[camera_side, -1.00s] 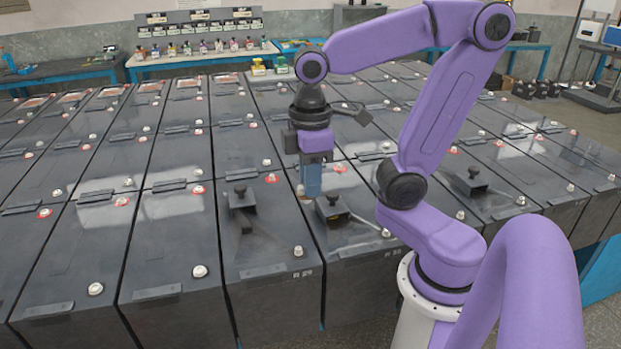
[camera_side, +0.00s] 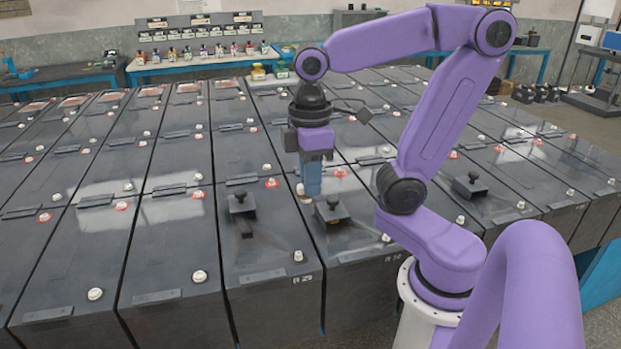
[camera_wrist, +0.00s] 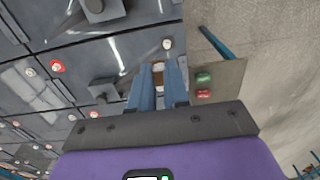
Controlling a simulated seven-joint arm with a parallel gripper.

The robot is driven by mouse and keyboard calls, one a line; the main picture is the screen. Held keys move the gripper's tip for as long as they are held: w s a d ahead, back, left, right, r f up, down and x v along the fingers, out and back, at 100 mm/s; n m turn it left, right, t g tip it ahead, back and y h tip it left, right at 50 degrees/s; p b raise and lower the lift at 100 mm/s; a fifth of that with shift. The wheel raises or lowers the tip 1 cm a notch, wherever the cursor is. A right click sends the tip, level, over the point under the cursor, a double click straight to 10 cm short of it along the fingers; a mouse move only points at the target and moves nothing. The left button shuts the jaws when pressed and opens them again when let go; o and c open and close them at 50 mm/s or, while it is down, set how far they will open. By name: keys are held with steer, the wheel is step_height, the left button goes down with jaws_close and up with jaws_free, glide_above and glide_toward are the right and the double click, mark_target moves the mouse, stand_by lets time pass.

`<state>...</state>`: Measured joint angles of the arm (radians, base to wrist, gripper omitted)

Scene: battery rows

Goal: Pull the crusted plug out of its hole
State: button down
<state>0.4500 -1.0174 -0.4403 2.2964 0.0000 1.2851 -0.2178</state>
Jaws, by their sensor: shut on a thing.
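My gripper (camera_side: 309,191) points down over the dark battery tops, just behind the nearer black knobbed vent box (camera_side: 332,212). Its blue fingers are closed on a small brown and off-white piece, which looks like the crusted plug (camera_side: 302,190). In the wrist view, the plug (camera_wrist: 158,78) shows between the two fingers (camera_wrist: 158,88). The fingers cover much of it. I cannot tell whether its lower end is in the hole or clear of it; the hole itself is hidden.
A second knobbed vent box (camera_side: 242,205) stands left of my gripper. White caps (camera_side: 298,256) dot the batteries, some with red rings. In the wrist view, a panel with green and red buttons (camera_wrist: 204,84) is right of the fingers. A bottle-covered bench (camera_side: 200,68) stands behind.

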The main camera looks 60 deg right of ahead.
steer(key=shift+r, duration=2.4)
